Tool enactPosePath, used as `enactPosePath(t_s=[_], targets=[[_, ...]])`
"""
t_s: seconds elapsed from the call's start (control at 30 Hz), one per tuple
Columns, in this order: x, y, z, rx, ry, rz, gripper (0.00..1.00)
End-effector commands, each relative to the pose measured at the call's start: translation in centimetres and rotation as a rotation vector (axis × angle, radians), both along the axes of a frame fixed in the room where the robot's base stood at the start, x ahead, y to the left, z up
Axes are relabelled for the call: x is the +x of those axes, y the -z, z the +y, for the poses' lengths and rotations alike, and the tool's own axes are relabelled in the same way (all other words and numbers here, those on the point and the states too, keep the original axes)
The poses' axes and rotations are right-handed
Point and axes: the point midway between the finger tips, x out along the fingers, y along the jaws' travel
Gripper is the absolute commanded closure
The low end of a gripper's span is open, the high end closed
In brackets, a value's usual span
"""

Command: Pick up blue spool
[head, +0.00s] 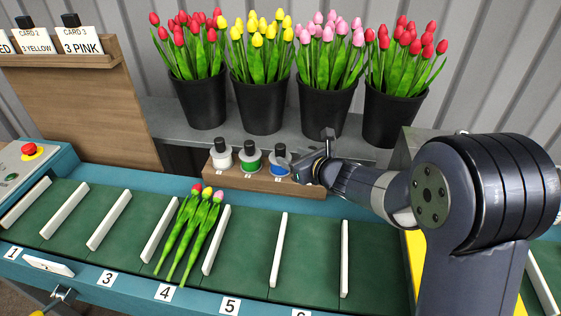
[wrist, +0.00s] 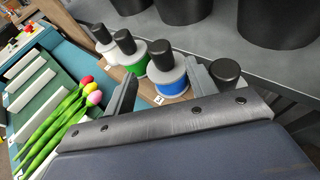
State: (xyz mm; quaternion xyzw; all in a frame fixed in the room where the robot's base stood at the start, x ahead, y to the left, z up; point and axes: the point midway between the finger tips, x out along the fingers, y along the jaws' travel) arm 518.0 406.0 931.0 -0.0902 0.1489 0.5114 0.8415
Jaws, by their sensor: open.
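My gripper (head: 313,155) is open, just right of the blue spool in the head view. Its spread fingers also show in the wrist view (wrist: 160,88), with nothing held. I cannot tell whether a finger touches the spool.
The green spool (head: 250,160) and white spool (head: 222,157) stand left of the blue one in the holder (head: 235,178). Black flower pots (head: 325,108) stand behind. Tulips (head: 192,232) lie on the green belt in front. A black-topped object (wrist: 225,70) is beside my right finger.

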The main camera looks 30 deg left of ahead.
Motion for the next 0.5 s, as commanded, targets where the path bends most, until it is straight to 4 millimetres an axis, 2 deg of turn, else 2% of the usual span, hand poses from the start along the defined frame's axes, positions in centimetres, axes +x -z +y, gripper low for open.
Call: enactPosePath(t_s=[0.3, 0.5], targets=[[1.9, 1.2, 3.1, -0.001, -0.001, 0.000, 0.46], [2.4, 1.6, 4.0, -0.001, 0.001, -0.001, 0.46]])
